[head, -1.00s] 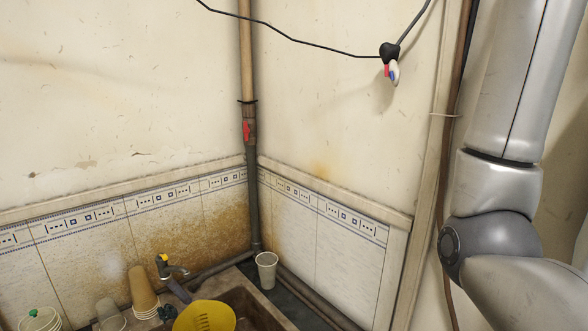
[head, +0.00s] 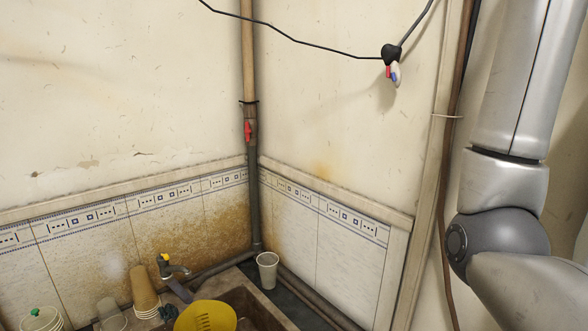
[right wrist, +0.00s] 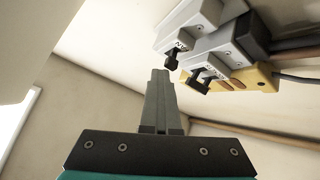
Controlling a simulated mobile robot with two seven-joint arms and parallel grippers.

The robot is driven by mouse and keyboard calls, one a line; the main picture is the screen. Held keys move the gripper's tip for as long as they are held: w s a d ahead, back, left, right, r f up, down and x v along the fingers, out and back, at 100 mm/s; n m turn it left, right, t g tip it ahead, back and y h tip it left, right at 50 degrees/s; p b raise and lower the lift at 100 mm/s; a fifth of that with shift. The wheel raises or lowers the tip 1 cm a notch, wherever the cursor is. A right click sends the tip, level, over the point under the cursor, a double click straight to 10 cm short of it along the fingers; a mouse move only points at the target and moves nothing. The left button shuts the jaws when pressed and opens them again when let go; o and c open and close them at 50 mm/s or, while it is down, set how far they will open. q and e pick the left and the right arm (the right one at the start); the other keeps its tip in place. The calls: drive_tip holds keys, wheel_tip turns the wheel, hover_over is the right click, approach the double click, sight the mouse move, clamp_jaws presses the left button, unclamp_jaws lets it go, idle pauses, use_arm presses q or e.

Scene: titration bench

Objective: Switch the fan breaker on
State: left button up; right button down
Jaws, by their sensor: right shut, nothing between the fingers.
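In the right wrist view, grey breakers (right wrist: 222,45) hang on the wall at the upper right, each with a small black lever. One black lever (right wrist: 171,60) is just beyond my fingertips, and a second lever (right wrist: 197,82) is to its right. The breakers are not in the head view, which shows only my right arm at the right. My left gripper is not in view.
A yellow box (right wrist: 250,78) with cables sits beside the breakers. In the head view, a sink corner holds a yellow colander (head: 205,317), a tap (head: 170,268) and cups (head: 267,270). A black cable with a connector (head: 391,62) hangs on the wall.

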drive_tip(key=shift+w+d+f, duration=0.25)
drive_tip(key=shift+w+d, duration=0.05)
drive_tip(key=shift+d, duration=0.15)
idle(0.3)
drive_tip(key=s+a+b, duration=0.2)
drive_tip(key=s+a, duration=0.2)
drive_tip(key=a, duration=0.1)
idle(0.8)
